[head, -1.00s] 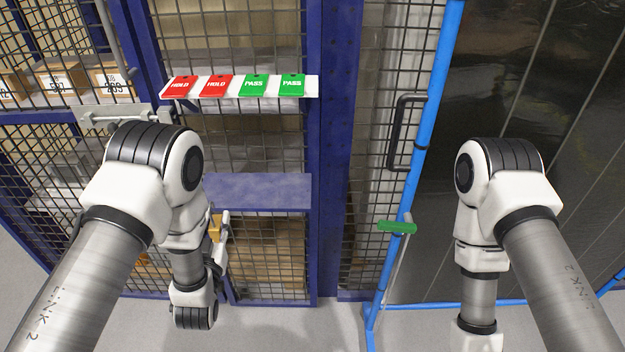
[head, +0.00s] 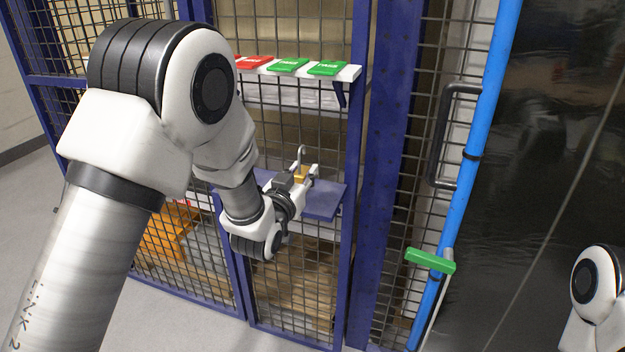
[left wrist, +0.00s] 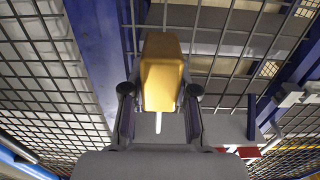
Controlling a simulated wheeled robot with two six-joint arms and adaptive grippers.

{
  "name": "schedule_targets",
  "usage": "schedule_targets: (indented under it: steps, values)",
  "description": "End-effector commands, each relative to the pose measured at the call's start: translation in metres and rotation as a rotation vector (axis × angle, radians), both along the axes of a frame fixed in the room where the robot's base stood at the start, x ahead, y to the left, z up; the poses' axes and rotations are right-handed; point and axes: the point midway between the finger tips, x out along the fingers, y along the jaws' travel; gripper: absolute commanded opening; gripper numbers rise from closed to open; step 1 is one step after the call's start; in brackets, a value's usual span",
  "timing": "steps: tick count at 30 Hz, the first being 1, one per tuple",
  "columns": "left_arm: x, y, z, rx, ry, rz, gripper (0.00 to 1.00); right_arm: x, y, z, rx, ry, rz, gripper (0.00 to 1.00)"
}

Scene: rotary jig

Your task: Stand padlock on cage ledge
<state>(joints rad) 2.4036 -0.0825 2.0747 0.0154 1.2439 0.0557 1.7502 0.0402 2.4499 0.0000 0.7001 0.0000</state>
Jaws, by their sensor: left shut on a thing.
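The padlock has a brass-gold body (head: 301,172) and a grey shackle standing up above it in the head view. My left gripper (head: 297,179) is shut on the padlock's body. In the left wrist view the gold padlock (left wrist: 162,72) sits between the two dark fingers. The cage ledge (head: 325,201) is a blue-purple shelf on the mesh cage front. The gripper and padlock are at the ledge, seen over its surface. I cannot tell whether the padlock's base touches it. My arm and gripper hide the ledge's left part. My right gripper is out of view.
A white strip (head: 353,73) with red and green tags runs across the mesh above the ledge. A blue post (head: 466,175) and a green handle (head: 430,261) stand to the right. An orange bin (head: 165,232) shows low behind the mesh.

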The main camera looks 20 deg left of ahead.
Motion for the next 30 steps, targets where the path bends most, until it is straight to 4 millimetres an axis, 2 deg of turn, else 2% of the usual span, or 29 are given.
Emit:
schedule_targets:
  steps: [1,3,7,14,25,26,27,28,30]
  values:
    - [0.015,-0.005,0.000,0.001,-0.003,-0.001,0.00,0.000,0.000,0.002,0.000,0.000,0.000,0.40]
    - [0.033,-0.011,-0.002,0.000,-0.003,-0.002,0.00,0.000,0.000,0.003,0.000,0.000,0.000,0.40]
    - [0.050,-0.015,-0.005,-0.001,-0.002,0.001,0.00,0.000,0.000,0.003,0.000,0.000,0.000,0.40]
    - [0.051,-0.015,-0.039,-0.001,0.001,0.001,0.00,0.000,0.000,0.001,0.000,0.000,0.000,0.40]
    - [0.051,-0.015,-0.045,-0.001,-0.002,0.001,0.00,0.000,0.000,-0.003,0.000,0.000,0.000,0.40]
    - [0.051,-0.015,-0.045,-0.001,-0.001,0.001,0.35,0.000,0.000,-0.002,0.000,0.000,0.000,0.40]
    - [0.051,-0.015,-0.044,-0.001,-0.001,0.001,0.49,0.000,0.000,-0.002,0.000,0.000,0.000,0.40]
    - [0.051,-0.015,-0.044,-0.001,0.000,0.001,0.53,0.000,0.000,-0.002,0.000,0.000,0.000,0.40]
    - [0.051,-0.015,-0.044,-0.001,0.000,0.001,0.53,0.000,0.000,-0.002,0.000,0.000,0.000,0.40]
